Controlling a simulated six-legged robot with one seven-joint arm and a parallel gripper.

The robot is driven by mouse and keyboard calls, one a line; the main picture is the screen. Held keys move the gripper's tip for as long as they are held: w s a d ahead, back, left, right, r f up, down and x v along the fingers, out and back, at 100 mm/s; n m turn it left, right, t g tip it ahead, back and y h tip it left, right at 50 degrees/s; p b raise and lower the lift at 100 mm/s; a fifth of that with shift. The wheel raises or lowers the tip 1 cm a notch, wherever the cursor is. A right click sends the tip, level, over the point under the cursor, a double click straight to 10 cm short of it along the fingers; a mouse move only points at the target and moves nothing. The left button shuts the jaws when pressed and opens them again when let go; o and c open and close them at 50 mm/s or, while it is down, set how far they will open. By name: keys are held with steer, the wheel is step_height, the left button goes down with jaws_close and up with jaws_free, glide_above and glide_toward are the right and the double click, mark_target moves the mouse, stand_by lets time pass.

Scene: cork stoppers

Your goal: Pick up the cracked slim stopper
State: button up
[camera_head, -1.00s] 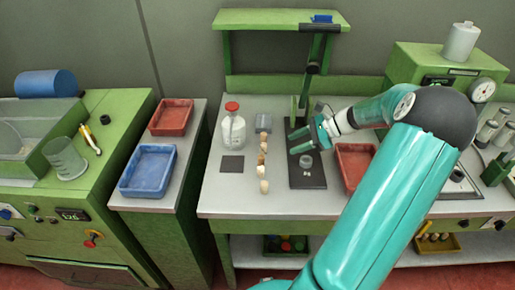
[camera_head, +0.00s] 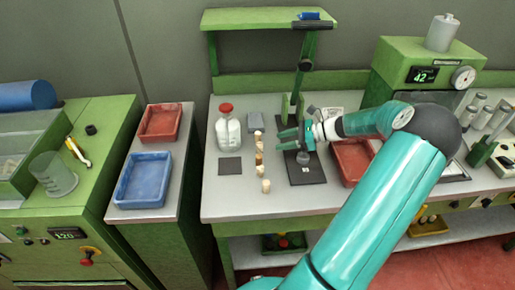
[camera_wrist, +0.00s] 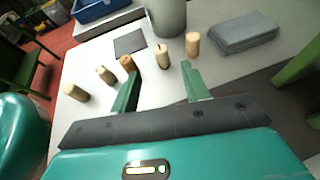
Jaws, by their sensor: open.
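Several cork stoppers stand in a row on the grey bench. In the wrist view, a slim pale stopper (camera_wrist: 162,58) with a dark mark at its top stands beyond the gap between my fingers; the mark may be a crack, but it is too small to be sure. A plain pale stopper (camera_wrist: 193,44) is right of it, a browner one (camera_wrist: 127,63) left, then two more, (camera_wrist: 105,75) and (camera_wrist: 75,93). The row also shows in the head view, with the browner stopper (camera_head: 259,159) mid-row. My gripper (camera_wrist: 162,85) is open and empty, short of the row.
A dark square pad (camera_head: 230,166) lies left of the row. A stand with a dark base (camera_head: 306,176) is right. Red (camera_head: 352,160) and blue trays (camera_head: 143,181) flank the area.

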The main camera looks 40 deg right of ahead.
mark_target(259, 143)
steer(key=x, duration=0.4)
steer(key=shift+w, duration=0.1)
steer(key=x, duration=0.5)
steer(key=shift+w+r, duration=0.1)
steer(key=shift+r, duration=0.05)
jaws_close()
